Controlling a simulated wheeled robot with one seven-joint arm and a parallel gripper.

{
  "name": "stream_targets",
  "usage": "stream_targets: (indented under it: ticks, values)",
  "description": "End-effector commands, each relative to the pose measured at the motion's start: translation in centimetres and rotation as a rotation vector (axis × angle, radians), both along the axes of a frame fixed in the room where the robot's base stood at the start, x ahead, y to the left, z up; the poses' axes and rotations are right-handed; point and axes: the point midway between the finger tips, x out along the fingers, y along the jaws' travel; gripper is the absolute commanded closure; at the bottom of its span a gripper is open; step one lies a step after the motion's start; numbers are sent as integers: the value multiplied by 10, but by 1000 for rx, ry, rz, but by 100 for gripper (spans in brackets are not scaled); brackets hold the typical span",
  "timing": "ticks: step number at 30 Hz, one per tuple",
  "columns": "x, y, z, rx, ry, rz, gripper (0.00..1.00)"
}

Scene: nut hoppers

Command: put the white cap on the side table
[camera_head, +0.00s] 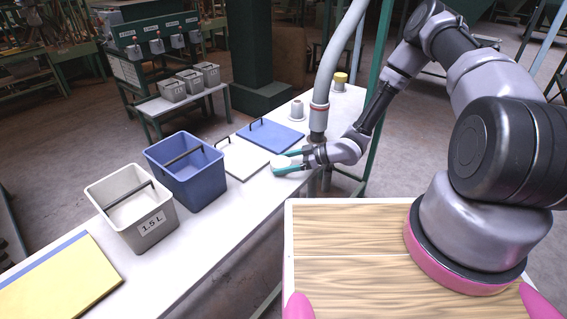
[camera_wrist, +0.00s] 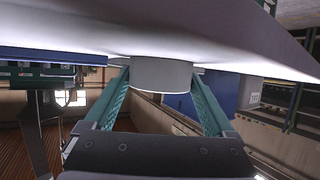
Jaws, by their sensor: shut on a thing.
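My gripper (camera_head: 284,162) is over the long white table (camera_head: 215,225), beside the white lid. It is shut on the white cap (camera_head: 281,162), which shows as a pale round top between the teal fingers. In the wrist view the white cap (camera_wrist: 162,74) is a short cylinder with a teal finger at each side. The wrist picture looks upside down, and the cap seems to meet or nearly meet the white tabletop (camera_wrist: 215,42). I cannot tell for sure whether it touches.
A white lid (camera_head: 240,160) and a blue lid (camera_head: 272,136) lie on the long table, with a blue bin (camera_head: 200,188) and a grey bin (camera_head: 157,230) nearer. Farther back stand a pale fitting (camera_head: 297,108) and a yellow-topped one (camera_head: 340,80). A grey pipe (camera_head: 320,105) rises close by.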

Motion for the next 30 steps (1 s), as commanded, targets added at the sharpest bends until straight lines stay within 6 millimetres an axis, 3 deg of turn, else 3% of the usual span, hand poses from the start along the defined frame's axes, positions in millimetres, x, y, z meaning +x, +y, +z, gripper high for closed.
stream_targets:
  ticks: [11,24,30]
  values:
    - [0,-1,4,0,0,-1,0]
    - [-13,-78,35,-1,0,-4,0]
    - [-18,-102,46,-1,1,-1,0]
